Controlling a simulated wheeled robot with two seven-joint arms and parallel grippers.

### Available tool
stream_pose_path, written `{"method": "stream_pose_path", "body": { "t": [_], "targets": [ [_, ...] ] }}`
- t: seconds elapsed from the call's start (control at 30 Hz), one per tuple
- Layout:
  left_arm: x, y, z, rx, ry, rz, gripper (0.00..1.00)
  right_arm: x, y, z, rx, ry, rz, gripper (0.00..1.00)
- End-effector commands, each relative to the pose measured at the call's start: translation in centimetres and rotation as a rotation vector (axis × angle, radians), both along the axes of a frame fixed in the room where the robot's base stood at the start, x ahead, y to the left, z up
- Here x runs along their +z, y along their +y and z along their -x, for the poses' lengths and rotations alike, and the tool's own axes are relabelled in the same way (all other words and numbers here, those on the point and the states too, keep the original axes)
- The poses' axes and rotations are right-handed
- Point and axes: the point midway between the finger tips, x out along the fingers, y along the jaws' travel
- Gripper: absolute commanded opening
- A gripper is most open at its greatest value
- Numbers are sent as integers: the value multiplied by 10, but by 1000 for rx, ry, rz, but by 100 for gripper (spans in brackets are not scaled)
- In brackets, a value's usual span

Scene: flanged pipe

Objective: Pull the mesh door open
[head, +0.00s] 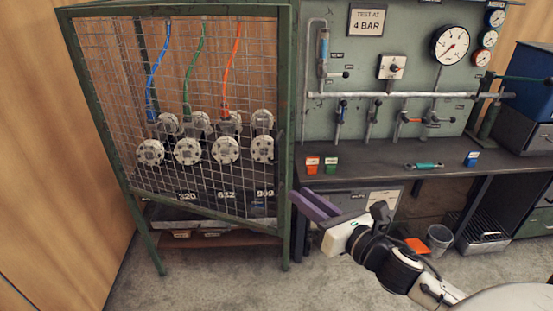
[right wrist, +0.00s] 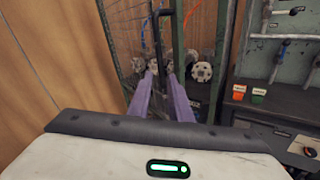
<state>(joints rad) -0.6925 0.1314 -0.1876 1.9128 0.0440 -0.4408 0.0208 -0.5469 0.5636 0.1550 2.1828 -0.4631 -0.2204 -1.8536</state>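The mesh door (head: 215,90) fronts a green-framed cage at the left of the head view. Flanged pipe ends show through its wire grid. My right gripper (head: 300,198) has purple fingers and is by the lower right edge of the door. In the right wrist view, my right gripper (right wrist: 163,78) has its two fingers apart. A dark upright bar handle (right wrist: 159,40) stands ahead, lined up with the gap between them. I cannot tell whether the fingers touch it. The mesh (right wrist: 128,45) shows at a slant to its left. My left gripper is out of view.
A dark workbench (head: 385,156) right of the cage carries a red box (head: 312,165), a green box (head: 331,167) and a teal-handled tool (head: 425,166). A gauge panel (head: 400,70) stands behind it. Bare floor (head: 215,280) lies before the cage.

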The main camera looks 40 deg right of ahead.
Motion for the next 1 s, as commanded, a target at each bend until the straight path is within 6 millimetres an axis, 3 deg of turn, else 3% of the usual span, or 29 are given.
{"method": "stream_pose_path", "body": {
  "t": [0.03,0.1,0.2,0.37,0.8,1.0],
  "targets": [
    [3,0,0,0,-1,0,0,15,-1,-3,15,-27,95,18],
    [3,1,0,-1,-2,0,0,27,-2,-5,24,-54,191,18],
    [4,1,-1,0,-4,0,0,35,-3,-9,30,-71,259,18],
    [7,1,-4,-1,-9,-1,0,37,-2,-25,31,-75,267,18],
    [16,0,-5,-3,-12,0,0,36,0,-93,29,-71,262,18],
    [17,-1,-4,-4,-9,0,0,35,1,-107,30,-69,261,18]
  ]
}}
